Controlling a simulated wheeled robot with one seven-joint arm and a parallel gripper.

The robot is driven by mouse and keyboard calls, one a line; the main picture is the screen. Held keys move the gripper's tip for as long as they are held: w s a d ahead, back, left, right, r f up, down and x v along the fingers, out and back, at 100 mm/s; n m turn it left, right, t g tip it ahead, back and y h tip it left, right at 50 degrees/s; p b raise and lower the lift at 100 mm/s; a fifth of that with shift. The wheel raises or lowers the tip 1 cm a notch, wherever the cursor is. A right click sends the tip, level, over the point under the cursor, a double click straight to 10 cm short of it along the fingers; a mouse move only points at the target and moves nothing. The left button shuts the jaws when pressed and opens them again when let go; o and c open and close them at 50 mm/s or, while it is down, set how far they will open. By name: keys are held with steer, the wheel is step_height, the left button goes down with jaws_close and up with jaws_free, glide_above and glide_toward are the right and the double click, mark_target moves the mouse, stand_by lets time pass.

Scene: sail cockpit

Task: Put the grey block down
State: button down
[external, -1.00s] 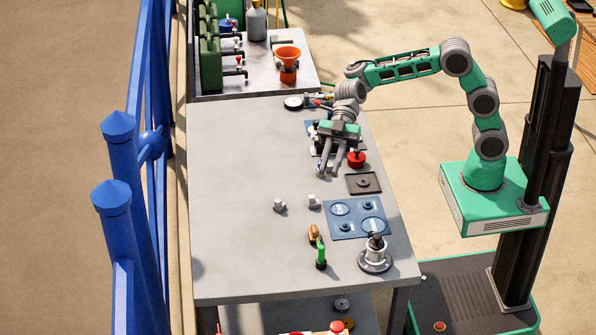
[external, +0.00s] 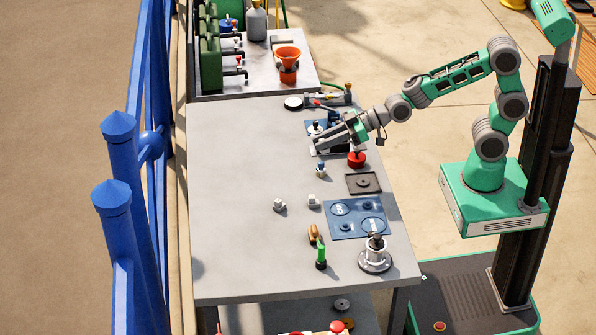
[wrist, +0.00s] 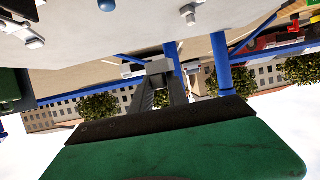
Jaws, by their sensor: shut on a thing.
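My gripper (external: 322,145) points left over the far right part of the grey table, its fingers close to level. In the wrist view my gripper (wrist: 158,84) is shut on a small grey block (wrist: 158,67) at its fingertips. In the external view the held block is too small to make out clearly against the fingers. I cannot tell whether it touches anything below. Two small pale grey pieces, one (external: 279,205) and another (external: 313,201), stand on the table nearer the front.
A small blue-topped piece (external: 320,170) stands just in front of my gripper. A red round part (external: 356,159), a dark square plate (external: 363,183), a blue mat (external: 356,218) and a metal flanged part (external: 375,257) line the right side. The table's left half (external: 235,190) is clear.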

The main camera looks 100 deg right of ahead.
steer(key=shift+w+r, duration=0.2)
steer(key=shift+r, duration=0.05)
steer(key=shift+w+f, duration=0.2)
steer(key=shift+w, duration=0.15)
steer(key=d+p+x, duration=0.1)
steer(key=x, duration=0.9)
glide_above(275, 186)
steer(key=f, duration=0.5)
steer(key=shift+s+a+p, duration=0.15)
steer(key=shift+s+p, duration=0.25)
steer(key=shift+w+f, duration=0.2)
steer(key=shift+f, duration=0.1)
steer(key=f, duration=0.3)
steer(key=shift+w+f, duration=0.2)
steer(key=shift+f, duration=0.2)
steer(key=c, duration=1.3)
jaws_free()
steer(key=shift+r, duration=0.1)
